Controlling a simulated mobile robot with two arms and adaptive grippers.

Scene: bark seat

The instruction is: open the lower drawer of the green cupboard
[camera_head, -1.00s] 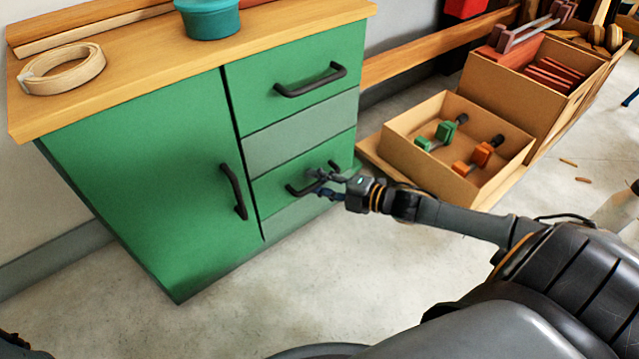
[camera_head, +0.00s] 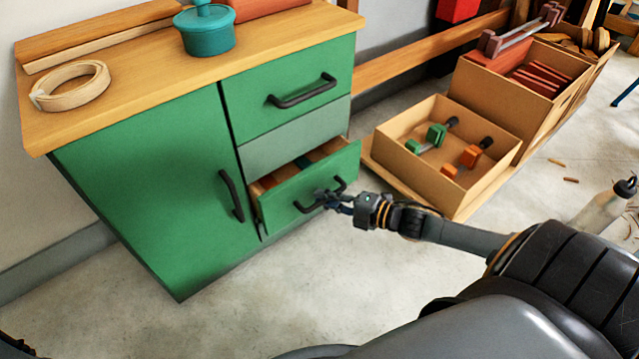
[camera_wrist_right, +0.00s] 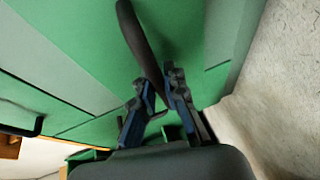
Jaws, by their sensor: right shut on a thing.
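The green cupboard (camera_head: 150,185) has a door on the left and two drawers on the right. Its lower drawer (camera_head: 285,205) stands partly open, with some contents in shadow behind its front. My right gripper (camera_head: 328,198) is shut on the dark handle (camera_head: 309,208) of that drawer. In the right wrist view the handle (camera_wrist_right: 136,38) runs between the fingers of my right gripper (camera_wrist_right: 160,92). The upper drawer (camera_head: 290,85) is shut.
A teal pot (camera_head: 205,32) and a wooden ring (camera_head: 70,88) sit on the cupboard's wooden top (camera_head: 140,65). An open box (camera_head: 400,155) with green and orange clamps stands to the right of the cupboard. The floor in front of the cupboard (camera_head: 250,320) is clear.

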